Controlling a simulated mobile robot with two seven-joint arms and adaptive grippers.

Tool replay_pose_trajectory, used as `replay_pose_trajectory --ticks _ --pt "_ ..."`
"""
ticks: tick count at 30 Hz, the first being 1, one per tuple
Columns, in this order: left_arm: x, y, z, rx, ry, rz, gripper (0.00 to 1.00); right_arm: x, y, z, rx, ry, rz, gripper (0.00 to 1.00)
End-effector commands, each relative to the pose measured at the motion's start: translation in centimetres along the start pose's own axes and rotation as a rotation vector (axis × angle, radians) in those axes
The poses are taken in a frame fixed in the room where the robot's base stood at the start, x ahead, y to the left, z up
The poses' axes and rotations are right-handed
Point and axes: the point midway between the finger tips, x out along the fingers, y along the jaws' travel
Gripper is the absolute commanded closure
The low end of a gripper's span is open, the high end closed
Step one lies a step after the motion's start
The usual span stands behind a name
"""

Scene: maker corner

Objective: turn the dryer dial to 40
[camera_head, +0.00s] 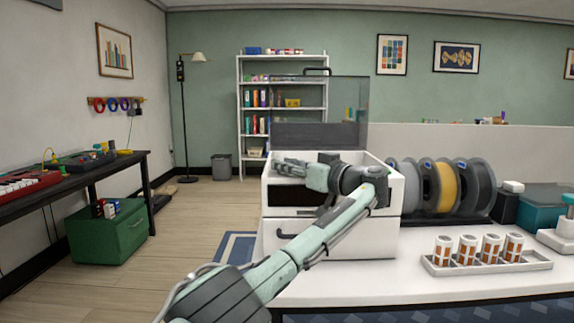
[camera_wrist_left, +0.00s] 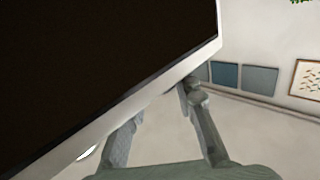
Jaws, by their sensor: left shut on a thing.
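The white dryer (camera_head: 372,236) stands on the counter, with a dark window strip and a drawer on its front. A see-through lid (camera_head: 345,100) with a black handle stands up at its back. My left arm crosses in front of the dryer. My left gripper (camera_head: 284,165) points left at its upper front. In the left wrist view, my left gripper (camera_wrist_left: 163,100) has its fingers apart around something I cannot make out, beside a white-edged dark panel (camera_wrist_left: 90,60). I cannot make out the dial or its setting in either view. My right gripper is not in view.
Filament spools (camera_head: 443,187) stand right of the dryer. A white tray (camera_head: 486,268) of several orange-and-white containers sits on the counter in front of them. A dark workbench (camera_head: 75,178) and a green cabinet (camera_head: 118,240) are at the left. Floor is open between.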

Motion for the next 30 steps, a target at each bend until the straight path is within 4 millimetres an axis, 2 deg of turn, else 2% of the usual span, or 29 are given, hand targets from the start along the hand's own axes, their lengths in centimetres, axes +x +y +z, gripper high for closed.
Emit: replay_pose_trajectory --ticks 18,19,21,24,30 --pt "0.10 -0.06 0.28 0.003 -0.007 -0.025 1.00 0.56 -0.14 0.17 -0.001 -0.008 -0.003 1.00" --pt "0.10 -0.06 0.29 0.004 -0.007 -0.025 0.71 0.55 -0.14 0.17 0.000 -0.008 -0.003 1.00" --pt "0.10 -0.05 0.29 0.003 -0.007 -0.025 0.62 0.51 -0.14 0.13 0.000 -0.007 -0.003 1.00" --pt "0.07 -0.03 0.23 0.003 -0.006 -0.024 0.51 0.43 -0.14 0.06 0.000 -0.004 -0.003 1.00" --pt "0.03 0.01 0.14 0.002 -0.004 -0.023 0.51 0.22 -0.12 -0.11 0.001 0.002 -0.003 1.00"
